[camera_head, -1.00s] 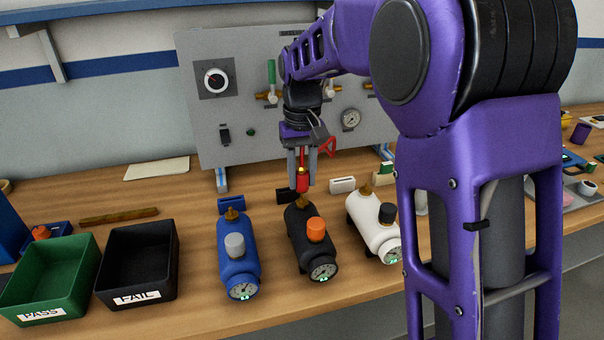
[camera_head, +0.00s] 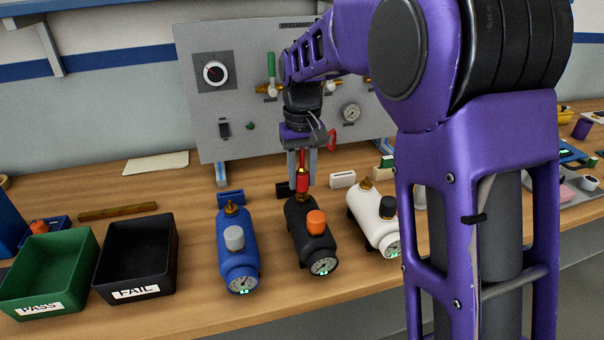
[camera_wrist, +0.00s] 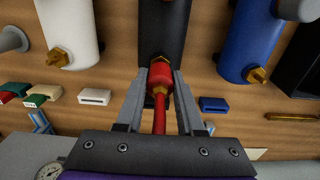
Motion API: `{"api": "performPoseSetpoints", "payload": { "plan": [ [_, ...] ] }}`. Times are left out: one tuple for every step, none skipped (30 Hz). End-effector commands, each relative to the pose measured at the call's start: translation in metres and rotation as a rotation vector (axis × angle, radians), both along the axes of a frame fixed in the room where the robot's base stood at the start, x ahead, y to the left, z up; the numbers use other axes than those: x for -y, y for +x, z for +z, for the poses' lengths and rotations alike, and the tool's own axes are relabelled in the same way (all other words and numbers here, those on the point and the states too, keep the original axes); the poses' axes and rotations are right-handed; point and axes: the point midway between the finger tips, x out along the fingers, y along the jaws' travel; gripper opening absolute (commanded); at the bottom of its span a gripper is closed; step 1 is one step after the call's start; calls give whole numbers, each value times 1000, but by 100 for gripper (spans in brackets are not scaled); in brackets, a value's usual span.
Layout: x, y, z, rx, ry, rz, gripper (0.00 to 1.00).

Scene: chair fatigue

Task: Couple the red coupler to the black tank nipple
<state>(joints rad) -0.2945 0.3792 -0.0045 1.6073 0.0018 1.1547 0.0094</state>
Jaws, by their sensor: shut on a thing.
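My gripper (camera_head: 302,175) is shut on the red coupler (camera_head: 302,183), which also shows between the fingers in the wrist view (camera_wrist: 160,76). The coupler is above the back end of the black tank (camera_head: 311,236), with a red hose running up from it. I cannot tell whether the two are seated together. The black tank has an orange cap (camera_head: 316,222) and a gauge at its front.
A blue tank (camera_head: 236,255) stands to the left and a white tank (camera_head: 372,212) to the right. A black FAIL bin (camera_head: 137,260) and a green PASS bin (camera_head: 50,275) are further left. A grey panel (camera_head: 240,90) stands behind.

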Motion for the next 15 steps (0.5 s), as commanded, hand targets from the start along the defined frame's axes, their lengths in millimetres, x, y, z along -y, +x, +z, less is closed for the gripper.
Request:
{"api": "performPoseSetpoints", "payload": {
  "plan": [
    [0, 0, -2, 0, 0, 0, 0],
    [0, 0, -3, 0, 0, 0, 0],
    [0, 0, -4, -1, 0, 0, 0],
    [0, 0, -5, -1, 0, 0, 0],
    [0, 0, -5, -1, 0, 0, 0],
    [0, 0, -6, -1, 0, 0, 0],
    [0, 0, -7, -1, 0, 0, 0],
    [0, 0, -8, -1, 0, 0, 0],
    [0, 0, -9, -1, 0, 0, 0],
    [0, 0, -10, -1, 0, 0, 0],
    [0, 0, -10, -1, 0, 0, 0],
    [0, 0, -11, -1, 0, 0, 0],
    [0, 0, -12, -1, 0, 0, 0],
    [0, 0, -12, -1, 0, 0, 38],
    [0, 0, -11, -1, 0, 0, 46]
  ]
}}
